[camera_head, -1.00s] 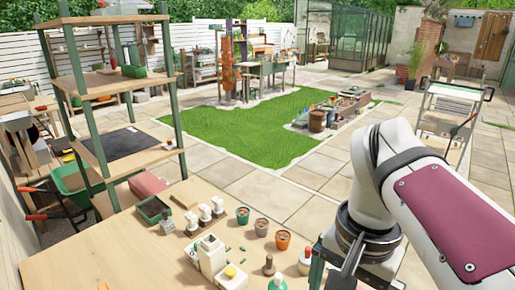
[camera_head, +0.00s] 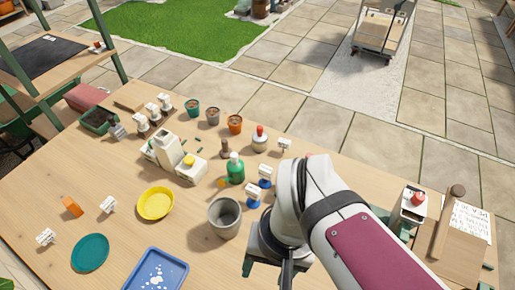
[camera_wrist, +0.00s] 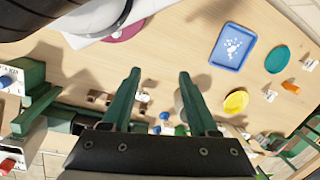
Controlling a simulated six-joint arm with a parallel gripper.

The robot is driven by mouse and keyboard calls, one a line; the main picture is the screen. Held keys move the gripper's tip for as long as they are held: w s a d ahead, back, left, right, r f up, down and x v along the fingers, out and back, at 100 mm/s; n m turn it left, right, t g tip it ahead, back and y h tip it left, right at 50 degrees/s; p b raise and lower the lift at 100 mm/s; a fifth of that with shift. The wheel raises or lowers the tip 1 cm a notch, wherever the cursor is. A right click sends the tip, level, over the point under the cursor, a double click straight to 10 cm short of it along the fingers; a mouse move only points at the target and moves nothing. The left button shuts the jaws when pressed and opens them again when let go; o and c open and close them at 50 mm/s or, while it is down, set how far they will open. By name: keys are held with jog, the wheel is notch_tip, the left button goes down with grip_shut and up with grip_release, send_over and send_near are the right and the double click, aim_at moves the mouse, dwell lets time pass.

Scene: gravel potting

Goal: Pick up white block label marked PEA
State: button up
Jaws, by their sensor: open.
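Several white block labels stand on the wooden table, and their lettering is too small to tell which is marked PEA. In the head view, one label (camera_head: 108,204) is left of the yellow saucer, another (camera_head: 45,238) is at the far left, and others (camera_head: 265,172) (camera_head: 253,195) stand on blue bases near my arm. Three more labels (camera_head: 152,108) stand at the back left. My gripper (camera_wrist: 158,74) shows in the wrist view with two green fingers spread apart and nothing between them, above the table. In the head view its fingers are mostly hidden.
A yellow saucer (camera_head: 155,203), teal saucer (camera_head: 90,252), blue tray (camera_head: 155,272) with white pieces, and grey pot (camera_head: 224,217) occupy the front. A green bottle (camera_head: 235,170) and small pots (camera_head: 235,124) are behind. A paper list (camera_head: 468,222) lies right. Bare table shows at left.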

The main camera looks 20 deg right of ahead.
jog(key=w+d+f+m+t+y, duration=0.1)
jog(key=d+f+m+t+y, duration=0.1)
jog(key=d+f+m, duration=0.3)
jog(key=d+f+m+t+y, duration=0.3)
jog(key=d+f+m+t, duration=0.1)
jog(key=m, duration=0.5)
jog(key=w+d+f+m+t+y, duration=0.1)
jog(key=d+f+m+t+y, duration=0.1)
jog(key=d+f+m, duration=0.4)
jog(key=shift+w+d+f+m+t+y, duration=0.1)
jog(key=shift+w+f+m+t+y, duration=0.25)
jog(key=shift+m+t, duration=0.45)
jog(key=shift+f+t, duration=0.4)
jog(key=x, duration=1)
jog(key=shift+d+f, duration=0.15)
jog(key=x, duration=0.5)
jog(key=shift+a+f, duration=0.15)
jog(key=shift+a, duration=0.15)
grip_shut()
